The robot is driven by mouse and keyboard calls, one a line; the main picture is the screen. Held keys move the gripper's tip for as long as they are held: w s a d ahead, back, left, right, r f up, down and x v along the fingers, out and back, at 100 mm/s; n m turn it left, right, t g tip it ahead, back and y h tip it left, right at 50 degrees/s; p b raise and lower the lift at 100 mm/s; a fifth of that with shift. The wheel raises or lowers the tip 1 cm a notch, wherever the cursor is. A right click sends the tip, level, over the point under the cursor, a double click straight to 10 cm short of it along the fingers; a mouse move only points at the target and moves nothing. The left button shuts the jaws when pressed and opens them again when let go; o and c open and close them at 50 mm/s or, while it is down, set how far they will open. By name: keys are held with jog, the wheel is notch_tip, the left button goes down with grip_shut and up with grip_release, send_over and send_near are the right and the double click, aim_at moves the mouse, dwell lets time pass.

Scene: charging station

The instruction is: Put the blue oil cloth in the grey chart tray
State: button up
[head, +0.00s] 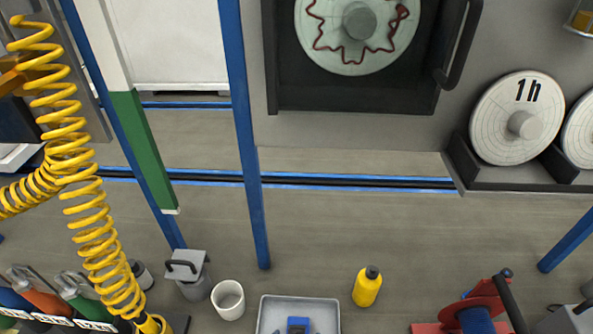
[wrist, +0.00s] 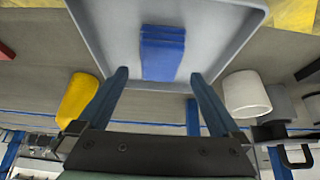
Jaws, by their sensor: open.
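The blue oil cloth (head: 298,325) lies folded inside the grey chart tray (head: 270,316) at the bottom edge of the head view, partly cut off. In the wrist view the blue oil cloth (wrist: 162,52) lies on the floor of the grey chart tray (wrist: 243,30), inside its rim. My gripper (wrist: 157,74) is open, its two blue fingers spread on either side of the lower part of the cloth in the picture. Nothing is between the fingertips, and I cannot tell the exact gap to the cloth. My gripper is not in the head view.
A white cup (head: 228,300) and a grey canister with a handle (head: 190,285) stand left of the tray. A yellow bottle (head: 367,287) stands to its right, and a red device (head: 475,305) farther right. A coiled yellow hose (head: 75,160) hangs at left.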

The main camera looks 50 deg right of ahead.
jog(key=p+v, duration=0.1)
jog(key=v, duration=0.6)
jog(key=shift+r+p, duration=0.15)
jog(key=shift+p, duration=0.2)
jog(key=shift+a, duration=0.1)
jog(key=shift+s, duration=0.1)
